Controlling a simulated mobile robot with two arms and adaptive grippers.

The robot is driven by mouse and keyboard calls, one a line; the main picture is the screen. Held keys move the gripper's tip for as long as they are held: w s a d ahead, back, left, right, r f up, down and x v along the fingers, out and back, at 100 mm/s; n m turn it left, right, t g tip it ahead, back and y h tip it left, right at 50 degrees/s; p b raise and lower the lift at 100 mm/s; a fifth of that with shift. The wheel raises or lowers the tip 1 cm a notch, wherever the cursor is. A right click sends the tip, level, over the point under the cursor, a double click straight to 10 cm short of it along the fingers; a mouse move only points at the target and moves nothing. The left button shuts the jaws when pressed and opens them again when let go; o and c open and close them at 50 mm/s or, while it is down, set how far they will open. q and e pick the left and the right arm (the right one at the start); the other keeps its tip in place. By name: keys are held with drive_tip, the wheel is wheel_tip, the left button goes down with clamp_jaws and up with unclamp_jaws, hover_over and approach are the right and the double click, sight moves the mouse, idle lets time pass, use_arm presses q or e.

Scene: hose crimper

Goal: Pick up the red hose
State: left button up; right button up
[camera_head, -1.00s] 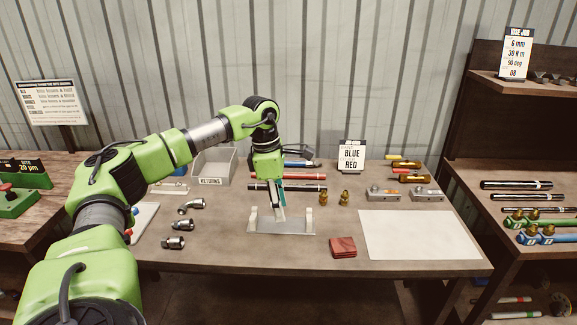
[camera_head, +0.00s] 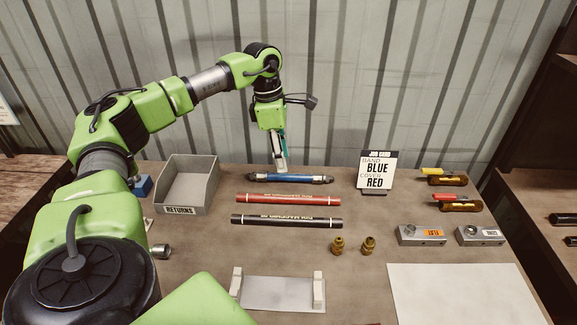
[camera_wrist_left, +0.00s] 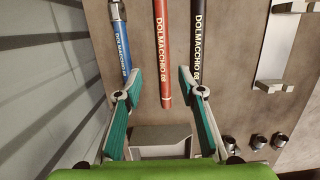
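The red hose (camera_head: 288,199) lies on the bench between the blue hose (camera_head: 290,178) and the black hose (camera_head: 287,221), all roughly parallel. My left gripper (camera_head: 281,168) points down, its tips appearing just at the blue hose in the head view. In the left wrist view, the gripper (camera_wrist_left: 160,73) is open, its teal-padded fingers spread. There the red hose (camera_wrist_left: 163,50) shows between the fingertips, with the blue hose (camera_wrist_left: 120,45) to the left and the black hose (camera_wrist_left: 197,50) to the right. The fingers hold nothing. My right gripper is not in view.
The grey RETURNS bin (camera_head: 182,210) stands left of the hoses. A job card (camera_head: 377,171) reading BLUE and RED stands at the right. Brass fittings (camera_head: 353,245) and a metal stand (camera_head: 275,294) are nearer the front. A white sheet (camera_head: 455,295) lies front right.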

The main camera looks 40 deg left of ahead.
use_arm(q)
wheel_tip(320, 180, down, 3)
drive_tip(key=b, duration=0.6)
hover_over(287, 196)
drive_tip(key=f, duration=0.4)
drive_tip(key=shift+a+f, duration=0.25)
drive_tip(key=shift+w+f+b, duration=0.1)
drive_tip(key=shift+f+b, duration=0.2)
drive_tip(key=shift+f, duration=0.05)
drive_tip(key=shift+d+f, duration=0.1)
drive_tip(key=shift+f, duration=0.1)
drive_tip(key=f+b, duration=0.4)
drive_tip(key=shift+s, duration=0.2)
drive_tip(key=shift+w+d+f+b, duration=0.1)
drive_tip(key=shift+d+f+b, duration=0.05)
drive_tip(key=shift+f+b, duration=0.3)
drive_tip(key=shift+r, duration=0.1)
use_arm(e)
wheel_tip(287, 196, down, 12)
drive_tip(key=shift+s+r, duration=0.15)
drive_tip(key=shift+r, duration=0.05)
use_arm(q)
clamp_jaws()
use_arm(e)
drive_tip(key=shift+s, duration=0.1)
